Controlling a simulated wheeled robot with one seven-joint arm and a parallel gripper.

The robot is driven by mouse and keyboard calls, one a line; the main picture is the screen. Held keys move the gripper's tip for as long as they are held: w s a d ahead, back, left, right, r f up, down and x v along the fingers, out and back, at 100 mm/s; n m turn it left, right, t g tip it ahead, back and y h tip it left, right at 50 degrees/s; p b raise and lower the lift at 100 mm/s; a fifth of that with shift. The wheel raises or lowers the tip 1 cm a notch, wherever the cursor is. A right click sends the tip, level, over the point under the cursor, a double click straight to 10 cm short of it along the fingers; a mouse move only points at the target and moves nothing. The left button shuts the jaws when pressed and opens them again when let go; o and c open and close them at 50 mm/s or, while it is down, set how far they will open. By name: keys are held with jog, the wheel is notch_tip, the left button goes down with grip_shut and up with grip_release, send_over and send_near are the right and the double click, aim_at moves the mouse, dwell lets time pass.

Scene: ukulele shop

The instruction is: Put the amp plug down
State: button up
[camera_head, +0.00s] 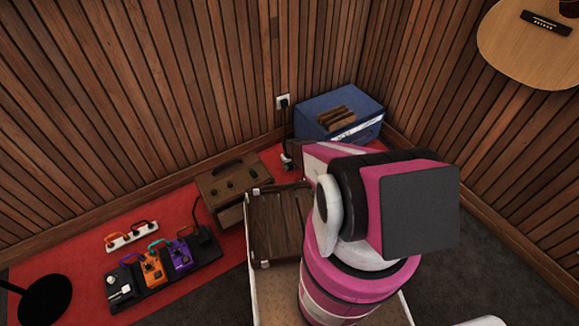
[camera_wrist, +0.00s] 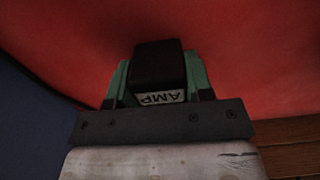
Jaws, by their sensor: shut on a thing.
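The amp plug (camera_wrist: 157,66) is a black block with a pale label reading "AMP", seen in the wrist view. My gripper (camera_wrist: 159,84) is shut on it, with a greenish finger on each side. Red carpet (camera_wrist: 255,60) shows beyond the plug; I cannot tell whether the plug touches it. In the head view, my gripper (camera_head: 290,156) is small and partly hidden by my arm, between the brown amp and the blue amp. The plug cannot be made out clearly there.
A brown amp (camera_head: 227,183) stands left. A pedalboard (camera_head: 206,267) and a white power strip (camera_head: 131,237) lie on the red carpet.

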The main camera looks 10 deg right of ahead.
jog(key=shift+f, duration=0.35)
jog(key=o, duration=0.8)
jog(key=shift+c, duration=0.2)
notch_tip(320, 180, up, 12)
jog(key=shift+r, duration=0.1)
jog(key=s+r+m, duration=0.1)
jog(key=s+r, duration=0.8)
jog(key=r, duration=0.5)
jog(key=s+r+m, duration=0.2)
jog(key=s+r, duration=0.7)
jog(key=r, duration=0.5)
jog(key=s+r+m, duration=0.1)
jog(key=s+r, duration=0.8)
jog(key=r, duration=0.5)
jog(key=shift+s+m, duration=0.25)
jog(key=shift+m, duration=0.05)
